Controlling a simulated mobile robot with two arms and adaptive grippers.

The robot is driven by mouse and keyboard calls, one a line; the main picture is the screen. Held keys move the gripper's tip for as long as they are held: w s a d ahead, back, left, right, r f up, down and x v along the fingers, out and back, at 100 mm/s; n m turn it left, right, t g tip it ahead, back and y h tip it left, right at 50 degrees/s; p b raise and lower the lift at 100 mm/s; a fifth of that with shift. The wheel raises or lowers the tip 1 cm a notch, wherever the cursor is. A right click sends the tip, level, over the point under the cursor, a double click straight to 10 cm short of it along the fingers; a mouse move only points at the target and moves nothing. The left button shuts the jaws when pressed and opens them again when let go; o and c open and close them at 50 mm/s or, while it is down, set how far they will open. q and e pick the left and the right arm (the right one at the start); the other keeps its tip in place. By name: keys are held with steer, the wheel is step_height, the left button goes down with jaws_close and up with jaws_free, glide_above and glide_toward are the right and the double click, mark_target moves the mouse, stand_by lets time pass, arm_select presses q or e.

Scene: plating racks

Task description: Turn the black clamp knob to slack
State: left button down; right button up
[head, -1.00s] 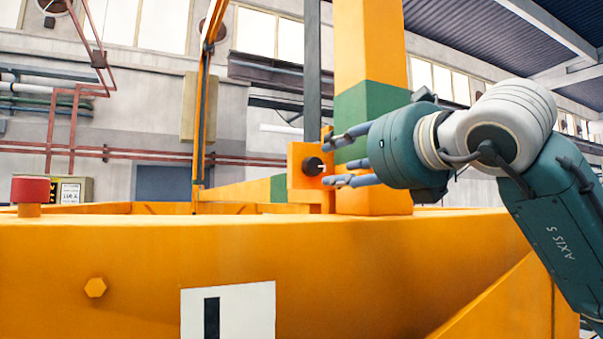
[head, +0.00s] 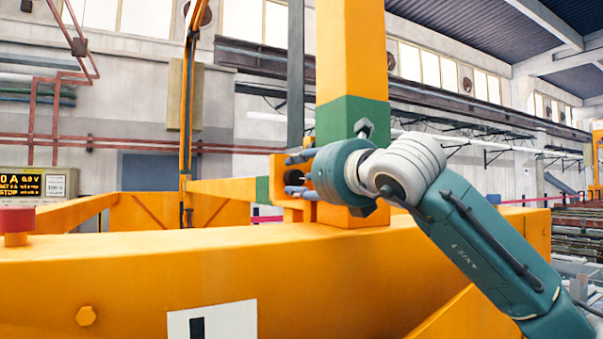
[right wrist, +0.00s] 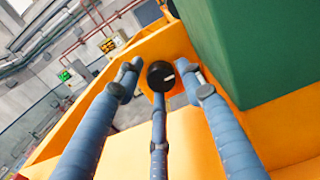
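The black clamp knob (right wrist: 160,75) is round with a small white mark on its face. In the right wrist view it sits between the fingertips of my right gripper (head: 290,174). One finger is on each side and a third is below, with narrow gaps showing at the sides. The gripper looks open around the knob; whether the lower finger touches it I cannot tell. In the head view the fingers reach left to the orange clamp block (head: 279,201) beside the post and partly cover the knob. My left gripper is not in view.
An orange post with a green band (head: 345,115) stands right beside my right gripper. A wide orange beam (head: 130,270) runs across the front. A red cylinder (head: 17,220) stands on it at left, before a display panel (head: 40,184).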

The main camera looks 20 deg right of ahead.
steer(key=shift+w+f, duration=0.1)
steer(key=c, duration=0.9)
steer(key=shift+n+b, duration=0.5)
steer(key=shift+n, duration=0.1)
steer(key=shift+n+b, duration=0.65)
steer(key=shift+n, duration=0.55)
steer(key=n, duration=0.2)
steer(key=shift+a+r+n+b, duration=0.1)
steer(key=shift+r+n+b, duration=0.1)
steer(key=shift+n+b, duration=0.2)
steer(key=n, duration=0.2)
steer(key=shift+n, duration=0.4)
steer(key=n, duration=0.3)
steer(key=shift+b, duration=0.3)
steer(key=n, duration=0.4)
steer(key=shift+f+n, duration=0.1)
steer(key=shift+n, duration=0.3)
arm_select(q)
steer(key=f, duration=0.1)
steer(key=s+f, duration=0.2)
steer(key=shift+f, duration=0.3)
arm_select(e)
steer(key=shift+a+f+n, duration=0.1)
steer(key=shift+n, duration=0.4)
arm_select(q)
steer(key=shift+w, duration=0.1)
arm_select(e)
steer(key=shift+f, duration=0.1)
